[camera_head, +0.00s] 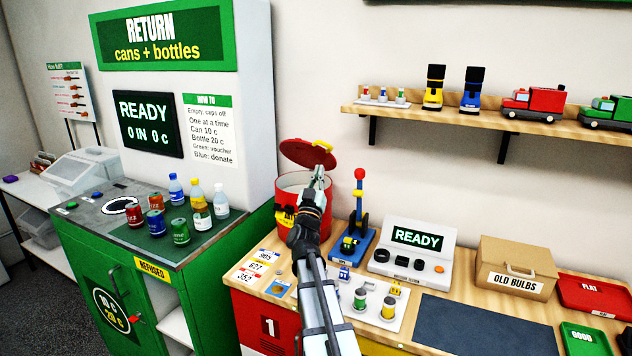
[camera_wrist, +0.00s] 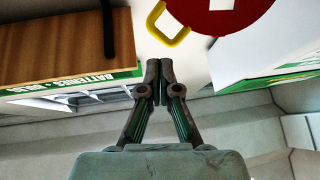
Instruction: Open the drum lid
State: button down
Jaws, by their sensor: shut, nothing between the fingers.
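The drum (camera_head: 284,216) is red with a pale inside and stands at the left end of the wooden counter. Its round red lid (camera_head: 300,155) is raised and tilted above the opening, with a yellow handle (camera_head: 322,145) at its right edge. My gripper (camera_head: 319,171) is shut and empty, in front of the opening and just below the lid. In the wrist view my fingertips (camera_wrist: 159,64) are together. The lid (camera_wrist: 228,14) and its yellow handle (camera_wrist: 166,28) show beyond them, apart from the fingers. My gripper and arm hide part of the drum.
The return machine (camera_head: 210,250) with cans and bottles stands to the left. A blue lever device with a red knob (camera_head: 359,174) stands close right of my arm. A READY console (camera_head: 413,248) and a cardboard box (camera_head: 515,268) lie farther right. A wall shelf (camera_head: 420,115) hangs above.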

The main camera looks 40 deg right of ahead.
aim_at(326, 145)
jog(key=p+x, duration=0.2)
jog(key=x, duration=0.6)
jog(key=shift+w+d+r, duration=0.25)
jog(key=shift+d+r, duration=0.15)
jog(key=shift+r, duration=0.1)
jog(key=s+d+x, duration=0.1)
jog(key=x, duration=0.9)
jog(key=shift+s, duration=0.1)
